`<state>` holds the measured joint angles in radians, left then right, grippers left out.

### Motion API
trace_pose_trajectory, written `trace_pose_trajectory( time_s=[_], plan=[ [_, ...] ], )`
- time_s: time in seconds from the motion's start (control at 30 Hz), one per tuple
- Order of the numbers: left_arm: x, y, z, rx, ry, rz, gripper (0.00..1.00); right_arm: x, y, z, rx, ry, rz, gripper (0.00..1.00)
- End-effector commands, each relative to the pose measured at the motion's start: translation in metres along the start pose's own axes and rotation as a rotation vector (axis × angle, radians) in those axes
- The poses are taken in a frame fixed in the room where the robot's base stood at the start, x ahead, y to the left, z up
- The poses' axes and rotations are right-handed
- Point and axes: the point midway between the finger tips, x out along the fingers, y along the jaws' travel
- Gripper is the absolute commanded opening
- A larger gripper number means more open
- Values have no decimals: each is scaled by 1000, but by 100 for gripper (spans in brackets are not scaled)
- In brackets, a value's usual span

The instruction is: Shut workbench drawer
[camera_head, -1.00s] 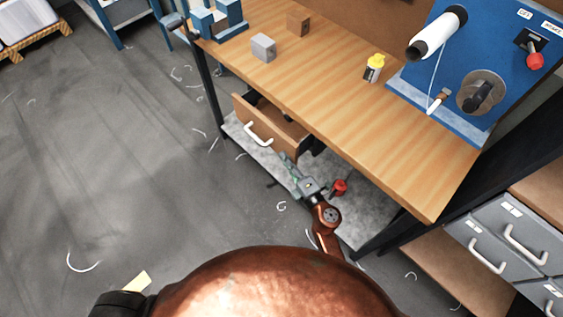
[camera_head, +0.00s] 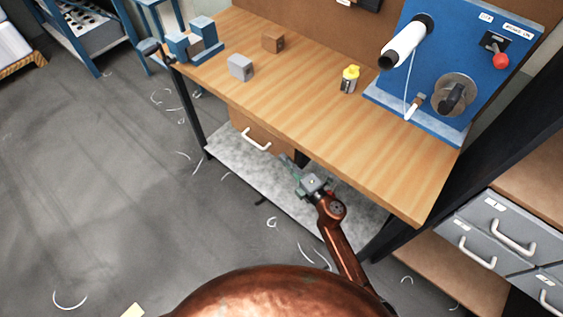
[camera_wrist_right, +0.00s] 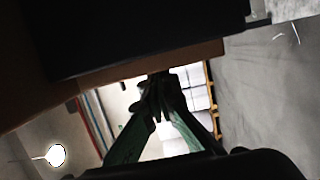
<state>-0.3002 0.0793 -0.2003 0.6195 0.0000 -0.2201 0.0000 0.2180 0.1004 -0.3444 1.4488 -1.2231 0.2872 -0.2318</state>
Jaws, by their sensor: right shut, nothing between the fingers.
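The workbench drawer (camera_head: 246,125) has a wooden front with a white handle (camera_head: 256,141). It sits under the front edge of the wooden workbench (camera_head: 300,100). Its front is close under the tabletop and its open inside is not visible; I cannot tell whether it is fully flush. My right gripper (camera_head: 286,161) is shut and empty, just right of the drawer front below the bench edge. In the right wrist view the fingertips (camera_wrist_right: 160,88) meet beneath a brown wooden panel; contact is unclear. My left gripper is not in view.
On the bench stand a grey block (camera_head: 240,67), a brown block (camera_head: 273,42), a yellow-capped bottle (camera_head: 350,79) and a blue winding panel (camera_head: 445,60). A grey lower shelf (camera_head: 240,165) lies below the drawer. Grey drawers (camera_head: 480,235) stand at right.

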Motion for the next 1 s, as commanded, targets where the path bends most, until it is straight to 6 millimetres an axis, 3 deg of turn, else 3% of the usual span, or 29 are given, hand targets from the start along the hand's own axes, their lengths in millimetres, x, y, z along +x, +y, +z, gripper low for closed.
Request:
trace_pose_trajectory(
  time_s=[0.03,0.27,0.5,0.67,1.0],
  plan=[
    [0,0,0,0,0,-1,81,0,2,8,-1,-17,2,0],
    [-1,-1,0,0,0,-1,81,0,4,6,0,-20,3,0],
    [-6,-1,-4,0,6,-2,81,-4,3,-27,3,-12,2,0],
    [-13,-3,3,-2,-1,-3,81,-41,2,-29,-2,-10,-1,0],
    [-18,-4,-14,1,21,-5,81,-92,1,-36,-2,3,0,0]
  ],
)
